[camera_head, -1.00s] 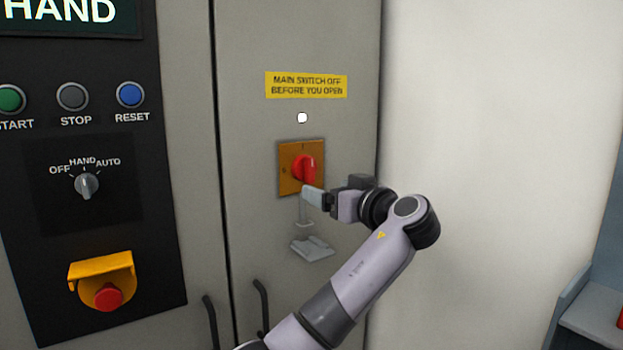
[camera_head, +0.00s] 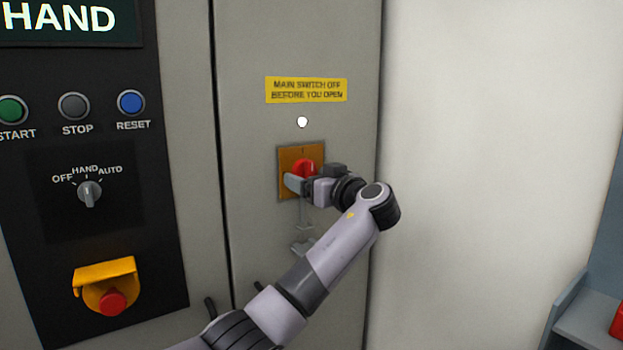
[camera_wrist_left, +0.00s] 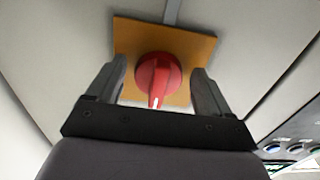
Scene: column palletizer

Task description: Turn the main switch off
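The main switch is a red rotary knob (camera_head: 303,167) on a square orange plate (camera_head: 287,158), on the grey cabinet door below a yellow label (camera_head: 306,90). The knob also shows in the left wrist view (camera_wrist_left: 158,76), its white mark pointing to the bottom of that picture. My left gripper (camera_head: 298,180) is at the switch, partly covering the knob and plate in the head view. In the left wrist view my left gripper (camera_wrist_left: 159,68) is open, one finger on each side of the knob, with gaps visible. My right gripper is not in view.
A white round lamp (camera_head: 302,122) sits above the switch. The black panel (camera_head: 130,240) at left carries several buttons, a selector (camera_head: 89,194) and a red emergency button (camera_head: 112,302) under a yellow guard. A blank wall is at right.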

